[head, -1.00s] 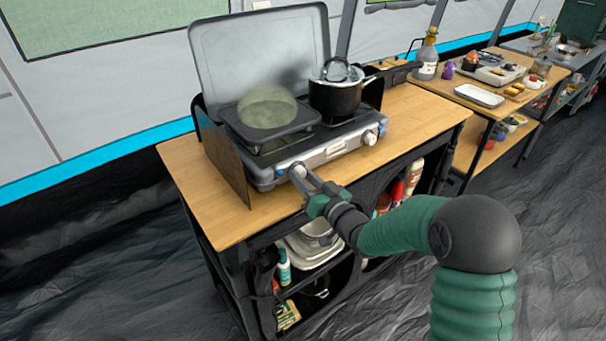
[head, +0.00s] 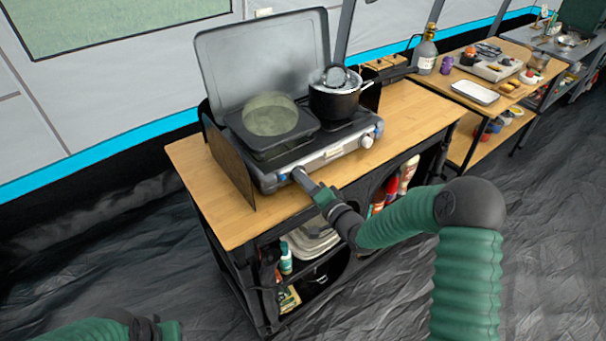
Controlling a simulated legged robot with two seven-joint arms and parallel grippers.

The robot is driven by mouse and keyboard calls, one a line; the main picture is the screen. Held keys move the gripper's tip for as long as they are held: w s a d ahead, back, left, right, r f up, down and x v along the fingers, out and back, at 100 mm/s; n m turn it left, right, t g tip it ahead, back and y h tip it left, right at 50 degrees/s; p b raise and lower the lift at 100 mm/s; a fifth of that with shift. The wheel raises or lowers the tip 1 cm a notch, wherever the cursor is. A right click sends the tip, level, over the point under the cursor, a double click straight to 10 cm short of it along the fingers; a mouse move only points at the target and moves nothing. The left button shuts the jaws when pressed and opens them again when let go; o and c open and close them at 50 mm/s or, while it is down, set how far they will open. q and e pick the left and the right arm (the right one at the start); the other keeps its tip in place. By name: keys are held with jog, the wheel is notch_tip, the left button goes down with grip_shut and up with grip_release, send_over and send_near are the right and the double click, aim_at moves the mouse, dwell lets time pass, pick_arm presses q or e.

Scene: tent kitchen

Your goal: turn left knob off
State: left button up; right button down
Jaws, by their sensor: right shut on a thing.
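The camping stove (head: 325,157) stands on the wooden table with its grey lid up. My right gripper (head: 300,175) is at the left end of the stove's front panel. It is shut on the left knob, which its fingers mostly hide, so I cannot tell the knob's angle. The right knob (head: 367,142) is white and clear of the gripper. My left arm comes in at the bottom left corner. Only the base of my left gripper shows there, far from the stove, and its fingers are not visible.
A black pot (head: 335,104) with a lid stands on the right burner. A translucent round item (head: 270,116) sits on a dark square pan over the left burner. Bare tabletop (head: 208,207) lies around the stove. A shelf below the table holds bottles and plates.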

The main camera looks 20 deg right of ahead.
jog(key=shift+d+m+p, duration=0.2)
jog(key=shift+m+p, duration=0.45)
jog(key=shift+m, duration=0.45)
jog(key=c, duration=1)
grip_release()
jog(key=shift+c, duration=0.2)
jog(key=shift+f, duration=0.15)
